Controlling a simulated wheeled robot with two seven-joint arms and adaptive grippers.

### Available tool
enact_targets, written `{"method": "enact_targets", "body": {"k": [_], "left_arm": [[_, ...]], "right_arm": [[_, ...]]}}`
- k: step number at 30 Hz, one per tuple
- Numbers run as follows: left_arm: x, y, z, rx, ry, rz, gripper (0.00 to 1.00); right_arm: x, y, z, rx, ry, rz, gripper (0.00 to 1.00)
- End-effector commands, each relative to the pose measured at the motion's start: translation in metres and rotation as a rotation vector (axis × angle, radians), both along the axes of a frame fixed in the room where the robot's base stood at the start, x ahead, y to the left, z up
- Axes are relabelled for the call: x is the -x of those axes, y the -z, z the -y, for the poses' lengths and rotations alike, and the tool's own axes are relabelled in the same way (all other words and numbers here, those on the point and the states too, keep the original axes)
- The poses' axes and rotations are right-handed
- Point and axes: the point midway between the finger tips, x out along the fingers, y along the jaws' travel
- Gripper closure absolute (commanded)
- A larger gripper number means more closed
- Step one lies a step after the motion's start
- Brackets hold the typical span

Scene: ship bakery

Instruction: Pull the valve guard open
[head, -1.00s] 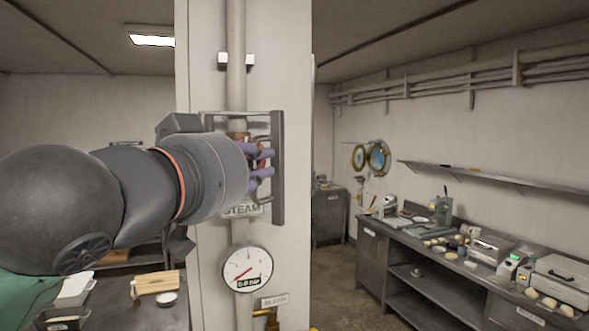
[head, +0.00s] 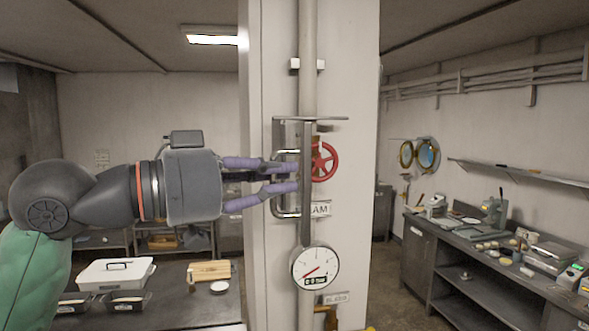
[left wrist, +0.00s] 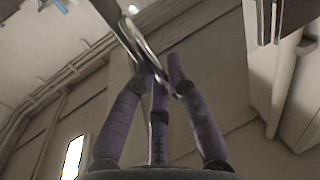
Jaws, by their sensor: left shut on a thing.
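The valve guard (head: 306,190) is a grey metal plate on the pillar, seen nearly edge-on and standing out from the pipe. Its bar handle (head: 286,213) sticks out to the left. The red valve wheel (head: 326,163) shows uncovered to the right of the plate. My left gripper (head: 284,178), with purple fingers, reaches in from the left and is shut on the handle. In the left wrist view the fingers (left wrist: 162,78) close around a shiny metal bar (left wrist: 128,38). My right gripper is in neither view.
A round pressure gauge (head: 316,267) and a brass valve (head: 329,315) sit below on the pillar (head: 358,100). A table (head: 205,304) with a white box stands at left. A cluttered counter (head: 480,240) runs along the right wall.

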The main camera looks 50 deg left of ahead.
Motion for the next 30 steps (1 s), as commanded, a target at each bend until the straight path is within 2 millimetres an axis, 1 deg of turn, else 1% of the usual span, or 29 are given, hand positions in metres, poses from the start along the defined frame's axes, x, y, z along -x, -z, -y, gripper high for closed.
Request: {"method": "enact_targets", "body": {"k": [3, 16, 17, 18, 19, 30], "left_arm": [[0.0024, -0.0009, -0.0028, 0.000, -0.003, 0.002, 1.00], [0.0031, -0.0005, -0.0031, 0.001, -0.002, 0.003, 1.00], [0.0031, -0.0005, -0.0031, 0.001, -0.002, 0.003, 0.76], [0.0031, -0.0004, -0.0030, 0.001, -0.002, 0.003, 0.65], [0.0030, -0.0004, -0.0029, 0.001, -0.002, 0.003, 0.59], [0.0033, -0.0002, -0.0031, 0.001, -0.002, 0.002, 0.59]], "right_arm": [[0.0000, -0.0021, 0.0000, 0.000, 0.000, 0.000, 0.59], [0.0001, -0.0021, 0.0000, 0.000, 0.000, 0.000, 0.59], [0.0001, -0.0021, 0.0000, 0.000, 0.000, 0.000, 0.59], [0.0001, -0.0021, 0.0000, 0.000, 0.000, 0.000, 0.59], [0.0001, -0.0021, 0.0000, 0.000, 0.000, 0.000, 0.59], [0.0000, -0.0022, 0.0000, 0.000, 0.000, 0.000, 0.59]]}}
